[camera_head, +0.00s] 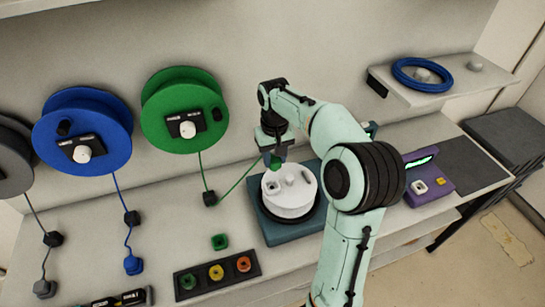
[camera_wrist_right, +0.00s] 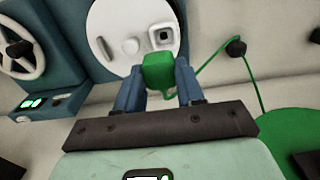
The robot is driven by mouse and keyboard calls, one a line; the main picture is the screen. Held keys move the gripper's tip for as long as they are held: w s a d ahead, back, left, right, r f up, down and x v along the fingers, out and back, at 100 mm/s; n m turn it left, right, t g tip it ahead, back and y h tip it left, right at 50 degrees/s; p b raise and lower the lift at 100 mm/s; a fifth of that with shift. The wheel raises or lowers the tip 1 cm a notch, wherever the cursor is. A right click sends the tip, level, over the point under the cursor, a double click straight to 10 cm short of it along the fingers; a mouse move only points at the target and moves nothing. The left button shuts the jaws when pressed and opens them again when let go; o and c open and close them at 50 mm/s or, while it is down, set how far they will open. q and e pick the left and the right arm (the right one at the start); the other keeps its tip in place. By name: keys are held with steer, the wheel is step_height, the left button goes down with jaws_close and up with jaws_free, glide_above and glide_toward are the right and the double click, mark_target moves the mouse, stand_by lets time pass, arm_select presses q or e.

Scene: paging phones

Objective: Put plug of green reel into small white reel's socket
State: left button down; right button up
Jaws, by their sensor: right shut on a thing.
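The green reel (camera_head: 185,105) hangs on the back wall. Its thin green cord runs down through a small black block (camera_head: 210,198) and up to my right gripper (camera_head: 274,150). My right gripper is shut on the green plug (camera_wrist_right: 158,70), which also shows in the head view (camera_head: 276,168). The small white reel (camera_head: 289,193) lies on a teal base (camera_head: 265,223) on the counter. In the right wrist view, the white reel's face (camera_wrist_right: 115,30) shows a square socket (camera_wrist_right: 162,37) just beyond the plug. The plug looks apart from the socket. My left gripper is not in view.
A blue reel (camera_head: 83,133) hangs left of the green one, with its blue plug (camera_head: 133,265) dangling. A dark strip (camera_head: 217,274) with green, yellow and orange sockets lies in front. A purple device (camera_head: 428,178) stands right, below a shelf (camera_head: 450,90) with a blue coil (camera_head: 422,75).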

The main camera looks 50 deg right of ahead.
mark_target(272, 170)
steer(key=s+d, duration=0.1)
steer(key=d, duration=0.5)
steer(key=shift+s, duration=0.3)
